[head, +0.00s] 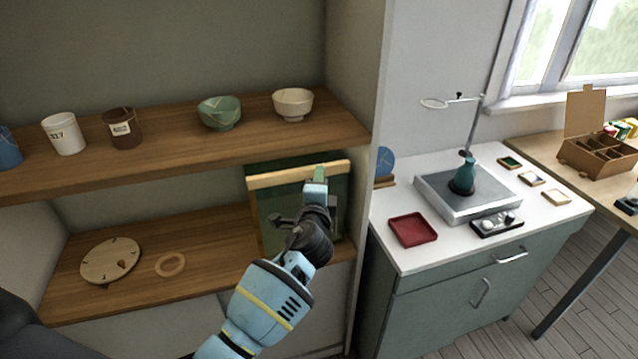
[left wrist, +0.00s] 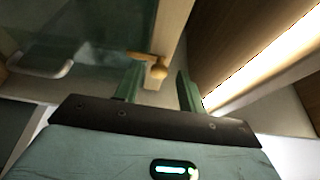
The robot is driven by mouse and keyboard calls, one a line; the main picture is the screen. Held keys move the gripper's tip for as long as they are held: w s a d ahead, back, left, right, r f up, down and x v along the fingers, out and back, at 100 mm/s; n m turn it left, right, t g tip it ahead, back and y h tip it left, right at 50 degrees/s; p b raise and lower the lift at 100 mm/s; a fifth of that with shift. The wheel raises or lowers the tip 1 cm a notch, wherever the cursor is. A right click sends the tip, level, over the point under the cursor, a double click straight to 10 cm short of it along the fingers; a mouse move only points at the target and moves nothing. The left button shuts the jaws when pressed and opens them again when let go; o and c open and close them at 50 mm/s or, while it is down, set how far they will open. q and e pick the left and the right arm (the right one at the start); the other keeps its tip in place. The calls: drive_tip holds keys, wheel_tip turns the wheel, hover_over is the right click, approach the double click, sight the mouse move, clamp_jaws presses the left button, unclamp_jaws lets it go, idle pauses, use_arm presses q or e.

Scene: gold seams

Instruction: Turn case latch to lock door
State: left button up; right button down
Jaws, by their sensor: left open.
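The case (head: 298,174) stands on the lower shelf at its right end, with a pale wood top rail and dark glass front. In the left wrist view its pale wood frame (left wrist: 173,40) runs beside the glass. The latch (left wrist: 157,70), a small wood-coloured bar with a rounded knob, sits across that frame. My left gripper (head: 317,178) is in front of the case's upper right part and hides some of it. In the left wrist view its green fingers (left wrist: 159,72) are open, with the knob showing between them; I cannot tell whether they touch it. My right gripper is out of view.
The upper shelf (head: 170,148) above the case holds cups and bowls. The cupboard's side wall (head: 362,70) is close on the right, beside a white counter (head: 455,240).

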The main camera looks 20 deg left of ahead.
use_arm(q)
drive_tip(key=v, duration=0.8)
drive_tip(key=shift+a+f, duration=0.1)
idle(0.4)
drive_tip(key=s+f+n+g+h, duration=0.25)
drive_tip(key=s+f, duration=0.45)
drive_tip(key=f, duration=0.5)
drive_tip(key=s+a+f+n+g+h, duration=0.1)
drive_tip(key=s+f+n, duration=0.2)
drive_tip(key=s+f, duration=0.3)
drive_tip(key=s+a+f+n+g+h, duration=0.1)
drive_tip(key=s+f+n, duration=0.3)
drive_tip(key=s, duration=0.8)
drive_tip(key=s+a+f+n+g+h, duration=0.1)
drive_tip(key=s+f+n+g, duration=0.2)
drive_tip(key=s+f, duration=0.4)
drive_tip(key=s+n, duration=0.1)
drive_tip(key=s, duration=0.1)
drive_tip(key=shift+s+a+f, duration=0.25)
drive_tip(key=shift+s+f, duration=0.05)
drive_tip(key=shift+s, duration=0.1)
drive_tip(key=shift+g, duration=0.25)
